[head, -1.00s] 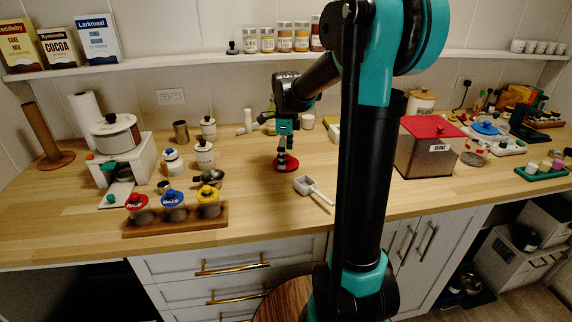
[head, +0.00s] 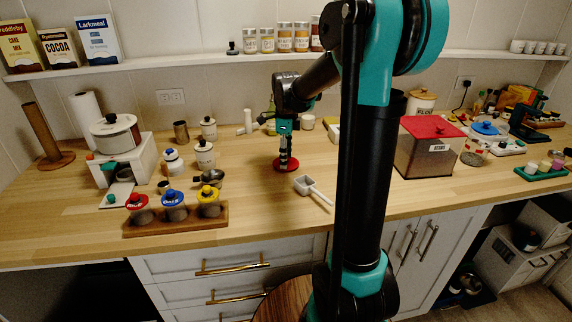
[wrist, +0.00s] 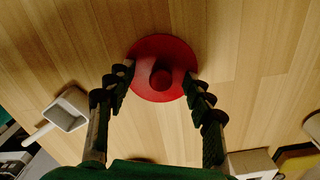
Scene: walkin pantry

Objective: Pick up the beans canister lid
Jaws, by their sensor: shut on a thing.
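A round red lid (head: 294,167) with a red knob is at the middle of the counter, and I take it as the beans canister lid. In the wrist view the lid (wrist: 162,49) lies between my fingertips, with its knob towards me. My gripper (wrist: 158,88) is shut on the lid, one finger on each side. In the head view my gripper (head: 285,155) points down over the lid and hides part of it. I cannot tell if the lid is clear of the counter. A box-shaped canister (head: 424,158) with a red top and an unclear label stands to the right.
A white scoop (head: 306,185) lies close in front and to the right of the lid. A wooden rack (head: 176,228) of jars with coloured lids is at the front left. White canisters (head: 205,155) stand to the left. Bare counter (head: 255,200) lies around the lid.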

